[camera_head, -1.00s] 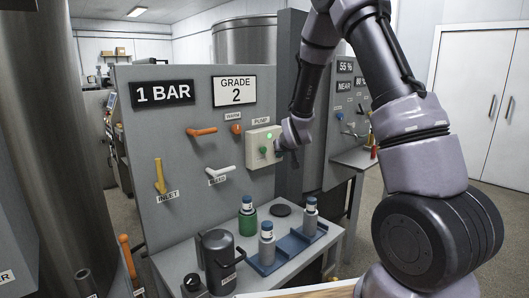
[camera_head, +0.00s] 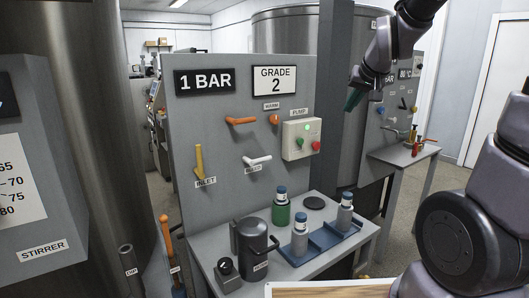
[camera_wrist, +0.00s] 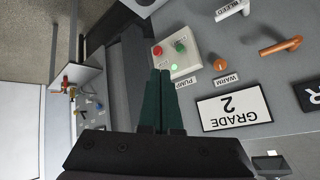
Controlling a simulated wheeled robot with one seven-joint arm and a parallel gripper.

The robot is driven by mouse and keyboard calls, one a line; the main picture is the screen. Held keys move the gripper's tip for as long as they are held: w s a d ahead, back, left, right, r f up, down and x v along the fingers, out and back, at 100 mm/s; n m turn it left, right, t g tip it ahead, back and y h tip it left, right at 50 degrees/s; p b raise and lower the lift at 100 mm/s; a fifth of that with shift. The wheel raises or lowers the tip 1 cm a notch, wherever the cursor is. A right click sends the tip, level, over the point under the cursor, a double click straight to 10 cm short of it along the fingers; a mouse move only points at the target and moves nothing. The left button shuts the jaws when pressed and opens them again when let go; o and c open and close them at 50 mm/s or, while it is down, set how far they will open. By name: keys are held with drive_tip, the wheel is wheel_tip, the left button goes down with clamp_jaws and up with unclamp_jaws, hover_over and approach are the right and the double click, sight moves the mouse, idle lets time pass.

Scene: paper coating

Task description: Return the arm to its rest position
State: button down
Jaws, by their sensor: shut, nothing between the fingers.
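My gripper (camera_head: 354,99) hangs in the air at the upper right of the head view, to the right of the grey panel (camera_head: 222,145) and apart from it. Its dark green fingers are together with nothing between them. They also show in the wrist view (camera_wrist: 158,100), pointing toward the pump switch box. The pump switch box (camera_head: 302,139) on the panel has a green button, a red button and a lit green light. My arm reaches in from the right side.
Below the panel, a bench holds a dark jug (camera_head: 253,250), a green bottle (camera_head: 282,209), and two grey bottles at a blue tray (camera_head: 322,244). Orange (camera_head: 241,121), white and yellow handles stick out of the panel. A second bench (camera_head: 404,156) stands at the right.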

drive_tip(key=s+r+m, duration=0.1)
drive_tip(key=s+r, duration=0.1)
drive_tip(key=s, duration=0.7)
drive_tip(key=s+r+g, duration=0.1)
drive_tip(key=s+r, duration=0.1)
drive_tip(key=s, duration=0.8)
drive_tip(key=shift+s+d+r+m+y, duration=0.25)
drive_tip(key=shift+s+r+m+y, duration=0.05)
drive_tip(key=shift+m+y, duration=0.1)
